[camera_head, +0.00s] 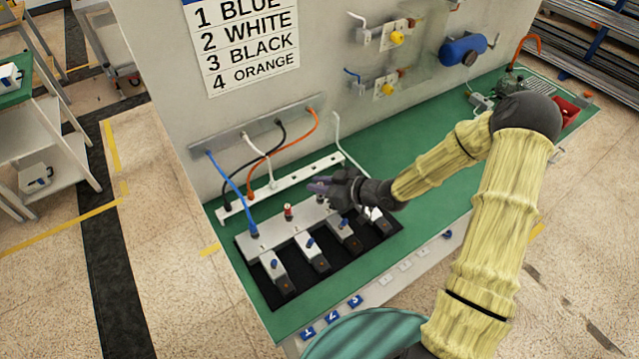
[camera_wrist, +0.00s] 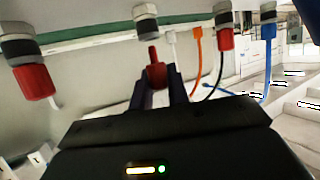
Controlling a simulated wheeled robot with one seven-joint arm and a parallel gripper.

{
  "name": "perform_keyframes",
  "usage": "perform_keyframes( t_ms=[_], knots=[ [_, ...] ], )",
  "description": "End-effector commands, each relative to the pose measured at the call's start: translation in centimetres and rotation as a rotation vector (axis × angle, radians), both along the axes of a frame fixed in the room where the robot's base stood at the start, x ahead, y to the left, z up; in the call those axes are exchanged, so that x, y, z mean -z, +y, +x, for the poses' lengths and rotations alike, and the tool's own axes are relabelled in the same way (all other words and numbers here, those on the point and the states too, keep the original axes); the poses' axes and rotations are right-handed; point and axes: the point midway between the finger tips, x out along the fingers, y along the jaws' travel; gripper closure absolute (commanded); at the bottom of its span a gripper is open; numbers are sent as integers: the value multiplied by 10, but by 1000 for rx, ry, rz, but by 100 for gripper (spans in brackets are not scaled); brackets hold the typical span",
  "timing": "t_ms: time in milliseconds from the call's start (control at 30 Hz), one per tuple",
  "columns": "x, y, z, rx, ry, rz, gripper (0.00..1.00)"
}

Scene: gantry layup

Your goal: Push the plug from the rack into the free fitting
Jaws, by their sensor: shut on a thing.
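My gripper (camera_head: 322,188) is above the metal block with fittings (camera_head: 268,238) on the bench. In the wrist view its fingers (camera_wrist: 160,88) are shut on a red plug (camera_wrist: 156,72), whose narrow tip points at a bare fitting (camera_wrist: 146,22). The tip is close to the fitting's end; I cannot tell if they touch. The fittings on both sides carry red plugs (camera_wrist: 35,82) (camera_wrist: 225,40); the far-right one has a blue plug (camera_wrist: 268,32). In the head view one red plug (camera_head: 288,212) stands left of my gripper, which hides the held plug and bare fitting.
Several levered blocks (camera_head: 312,255) stand in front of the fittings. A colour list (camera_head: 245,40) hangs on the wall.

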Motion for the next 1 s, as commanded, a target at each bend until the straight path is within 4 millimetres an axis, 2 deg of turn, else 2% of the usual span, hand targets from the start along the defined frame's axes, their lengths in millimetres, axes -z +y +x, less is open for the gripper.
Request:
perform_keyframes(
  t_ms=[1000],
  knots=[
    [22, 0, 0, 0, 2, -1, 100]
  ],
)
